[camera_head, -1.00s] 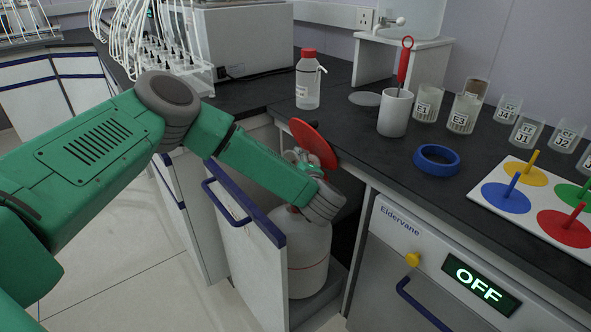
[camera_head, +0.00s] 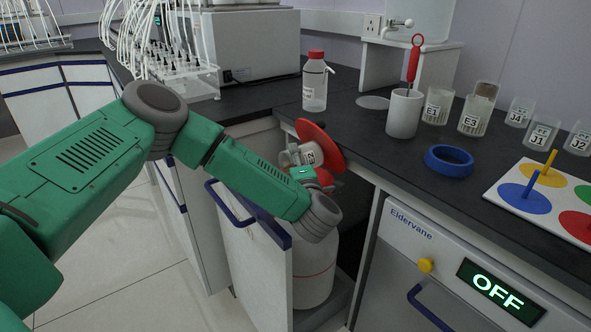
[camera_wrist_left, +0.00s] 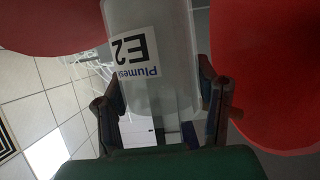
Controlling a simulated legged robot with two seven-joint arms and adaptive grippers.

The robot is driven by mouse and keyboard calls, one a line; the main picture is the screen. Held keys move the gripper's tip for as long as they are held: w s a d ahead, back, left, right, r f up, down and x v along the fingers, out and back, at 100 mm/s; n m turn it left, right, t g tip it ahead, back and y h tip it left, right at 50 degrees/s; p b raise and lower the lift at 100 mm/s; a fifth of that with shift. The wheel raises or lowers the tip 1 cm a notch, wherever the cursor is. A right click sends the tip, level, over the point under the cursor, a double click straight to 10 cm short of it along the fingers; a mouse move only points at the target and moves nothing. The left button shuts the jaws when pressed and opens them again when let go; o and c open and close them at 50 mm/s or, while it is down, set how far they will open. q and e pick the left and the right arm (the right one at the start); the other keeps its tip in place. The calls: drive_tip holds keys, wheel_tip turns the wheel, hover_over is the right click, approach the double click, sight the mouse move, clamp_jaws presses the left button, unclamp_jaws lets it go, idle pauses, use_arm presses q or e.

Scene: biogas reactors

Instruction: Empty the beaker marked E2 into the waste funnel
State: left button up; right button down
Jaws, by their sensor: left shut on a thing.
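The clear beaker marked E2 (camera_head: 311,156) is in my left gripper (camera_head: 298,157), above the open cabinet drawer and in front of a red disc (camera_head: 325,141) standing steeply tilted. More red shows just below the beaker; the waste funnel's mouth is mostly hidden. A white container (camera_head: 315,265) stands beneath in the drawer. In the left wrist view the beaker (camera_wrist_left: 155,95) sits between the fingers (camera_wrist_left: 160,110), its label turned over, with red surfaces (camera_wrist_left: 268,75) on both sides. It looks tilted; I cannot tell how much it contains. My right gripper is not in view.
The open drawer front (camera_head: 250,245) stands below my arm. On the dark bench are a red-capped bottle (camera_head: 315,82), a white mug (camera_head: 404,113), a blue ring (camera_head: 449,160) and several beakers, including E1 (camera_head: 437,106) and E3 (camera_head: 474,115). The OFF appliance (camera_head: 450,270) is right.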

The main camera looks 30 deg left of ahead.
use_arm(q)
drive_tip(key=shift+s+r+n+y+b, duration=0.15)
drive_tip(key=shift+n+y+b, duration=0.05)
drive_tip(key=shift+n+b, duration=0.25)
drive_tip(key=shift+s+r+n+y+b, duration=0.2)
drive_tip(key=shift+n+b, duration=0.1)
drive_tip(key=shift+n, duration=0.25)
drive_tip(key=shift+s+a+n+t+b, duration=0.3)
drive_tip(key=shift+s+n+t+b, duration=0.15)
drive_tip(key=shift+n+b, duration=0.35)
drive_tip(key=shift+r, duration=0.15)
idle(0.6)
